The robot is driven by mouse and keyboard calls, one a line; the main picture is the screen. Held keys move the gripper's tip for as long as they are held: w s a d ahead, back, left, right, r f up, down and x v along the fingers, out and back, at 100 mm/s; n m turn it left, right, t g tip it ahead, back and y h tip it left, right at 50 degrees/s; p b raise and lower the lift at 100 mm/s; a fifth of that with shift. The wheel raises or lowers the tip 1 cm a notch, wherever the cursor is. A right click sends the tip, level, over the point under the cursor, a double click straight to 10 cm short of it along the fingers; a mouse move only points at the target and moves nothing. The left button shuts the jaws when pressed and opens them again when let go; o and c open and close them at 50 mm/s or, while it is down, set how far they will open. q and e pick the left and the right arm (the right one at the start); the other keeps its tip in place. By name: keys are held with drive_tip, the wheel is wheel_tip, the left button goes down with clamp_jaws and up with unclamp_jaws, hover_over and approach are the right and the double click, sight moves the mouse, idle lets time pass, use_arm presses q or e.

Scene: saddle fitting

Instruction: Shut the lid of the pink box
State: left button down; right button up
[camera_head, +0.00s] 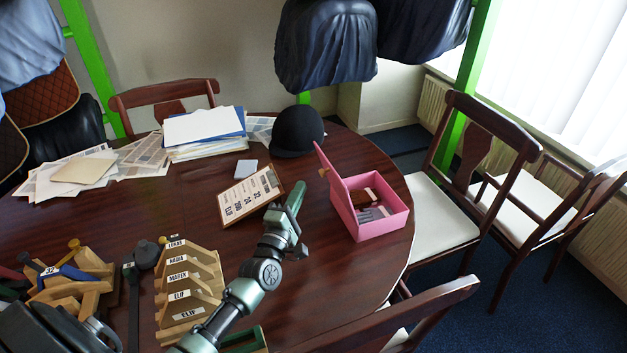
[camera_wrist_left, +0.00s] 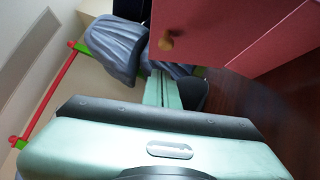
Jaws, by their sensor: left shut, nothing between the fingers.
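The pink box (camera_head: 385,224) stands on the right side of the round table. Its lid (camera_head: 336,190) is open, standing up along the box's left side, with a round wooden knob (camera_head: 323,172) on its outer face. In the left wrist view the lid (camera_wrist_left: 225,25) fills the upper right, and its knob (camera_wrist_left: 167,44) shows close to the fingers. My left gripper (camera_head: 296,190) is shut and empty, to the left of the lid and apart from it in the head view. Its shut fingers also show in the left wrist view (camera_wrist_left: 160,88). My right gripper is not in view.
A clipboard (camera_head: 248,196) lies left of my left gripper, and a dark riding helmet (camera_head: 297,131) sits behind. A wooden rack with name labels (camera_head: 187,290) stands at the front left. Papers lie at the back. Chairs (camera_head: 437,205) stand close on the right.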

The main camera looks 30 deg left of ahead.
use_arm(q)
drive_tip(key=w+d, duration=0.1)
drive_tip(key=w+d+r+p, duration=0.1)
drive_tip(key=w, duration=0.1)
drive_tip(key=shift+w+d+r, duration=0.1)
drive_tip(key=shift+w+d, duration=0.1)
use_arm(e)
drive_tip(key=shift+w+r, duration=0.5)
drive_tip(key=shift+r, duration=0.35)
use_arm(q)
drive_tip(key=shift+r+p, duration=0.1)
drive_tip(key=shift+p, duration=0.2)
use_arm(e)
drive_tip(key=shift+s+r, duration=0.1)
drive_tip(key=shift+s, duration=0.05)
